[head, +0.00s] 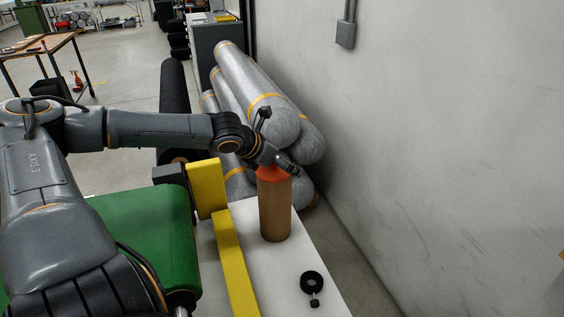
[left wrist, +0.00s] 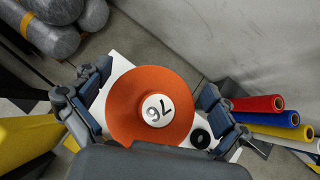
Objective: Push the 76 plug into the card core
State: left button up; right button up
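The card core (head: 275,212) is a brown cylinder standing upright on a white table top (head: 262,262). The orange 76 plug (head: 273,173) sits at its top end; how deep it is cannot be told. In the left wrist view the plug (left wrist: 132,85) is a broad orange disc with a white "76" label, hiding the core beneath. My left gripper (head: 277,140) is just above the plug in the head view, fingers spread. In the left wrist view its fingers (left wrist: 152,103) stand on either side of the disc, with no clear grip. My right gripper is not in view.
A black ring (head: 312,281) with a small knob lies on the table in front of the core. A yellow guard (head: 232,255) runs along the table's left side. Grey gas cylinders (head: 250,90) lie behind, beside the wall. Coloured rolls (left wrist: 258,104) show at right in the wrist view.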

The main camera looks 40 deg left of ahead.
pick_arm(q)
jog(key=shift+r, duration=0.15)
dwell(0.3)
jog(key=shift+s+r, duration=0.25)
jog(key=shift+v, duration=0.95)
jog(key=s, duration=1.2)
jog(key=shift+s+a, duration=0.2)
jog(key=shift+a, duration=0.1)
